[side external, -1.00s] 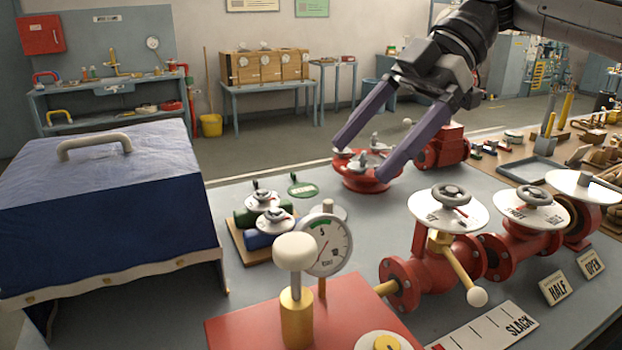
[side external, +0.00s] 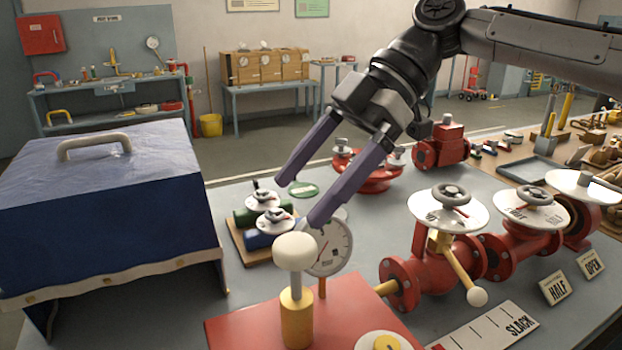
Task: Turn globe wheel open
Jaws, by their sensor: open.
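I cannot tell which is the globe wheel, as the dial lettering is too small to read. My gripper (side external: 300,202) is open and empty, fingers pointing down-left. It is well left of both handwheels, above the area between the small valves and the gauge.
Small green and blue valves (side external: 270,236) sit on a wooden board below-left of my gripper. A round gauge (side external: 328,247) and white-topped yellow post (side external: 295,253) stand in front. A red flange (side external: 368,180) is behind. Cards HALF (side external: 558,290) and OPEN (side external: 591,263) stand at right.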

